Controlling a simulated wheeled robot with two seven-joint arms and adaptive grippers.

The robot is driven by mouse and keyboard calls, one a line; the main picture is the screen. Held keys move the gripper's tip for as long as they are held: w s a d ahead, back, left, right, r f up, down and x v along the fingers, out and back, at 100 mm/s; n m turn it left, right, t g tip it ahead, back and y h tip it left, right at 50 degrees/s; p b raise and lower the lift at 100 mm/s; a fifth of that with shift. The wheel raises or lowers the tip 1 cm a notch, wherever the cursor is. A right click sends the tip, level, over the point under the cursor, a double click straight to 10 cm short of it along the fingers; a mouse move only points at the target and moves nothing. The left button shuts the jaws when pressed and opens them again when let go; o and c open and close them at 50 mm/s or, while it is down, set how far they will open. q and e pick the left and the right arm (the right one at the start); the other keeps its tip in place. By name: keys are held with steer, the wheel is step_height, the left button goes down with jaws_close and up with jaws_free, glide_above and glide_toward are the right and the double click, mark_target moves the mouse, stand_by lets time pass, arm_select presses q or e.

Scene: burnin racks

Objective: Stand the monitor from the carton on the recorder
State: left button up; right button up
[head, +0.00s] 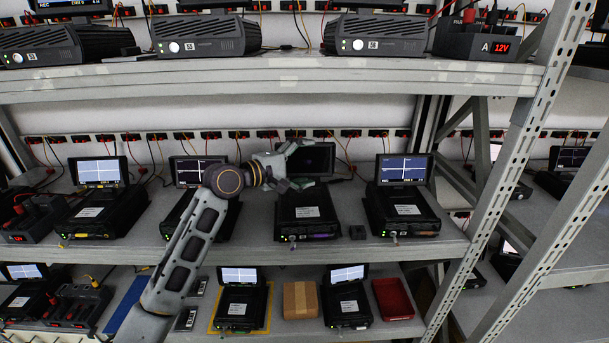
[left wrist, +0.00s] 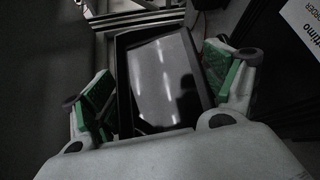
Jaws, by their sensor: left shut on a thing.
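The monitor (head: 316,157) has a dark, blank screen and stands roughly upright at the back of a black recorder (head: 305,212) on the middle shelf. My left gripper (head: 287,165) is shut on the monitor. In the left wrist view my green-padded fingers (left wrist: 162,85) lie on both sides of the monitor (left wrist: 163,75), whose screen faces the camera. Whether its foot touches the recorder cannot be told. A brown carton (head: 300,300) sits on the lower shelf; its inside is not clear. My right gripper is not in view.
The upper shelf (head: 270,78) runs overhead. A perforated upright (head: 530,150) stands at the right. Cables hang behind.

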mark_target(309, 173)
arm_select(q)
steer(key=shift+f, duration=1.7)
steer(key=shift+f, duration=0.1)
steer(key=o, duration=1.3)
steer(key=shift+f, duration=0.1)
steer(key=shift+c, duration=0.2)
steer(key=b+v, duration=0.1)
steer(key=v, duration=1.1)
steer(key=shift+b, duration=0.35)
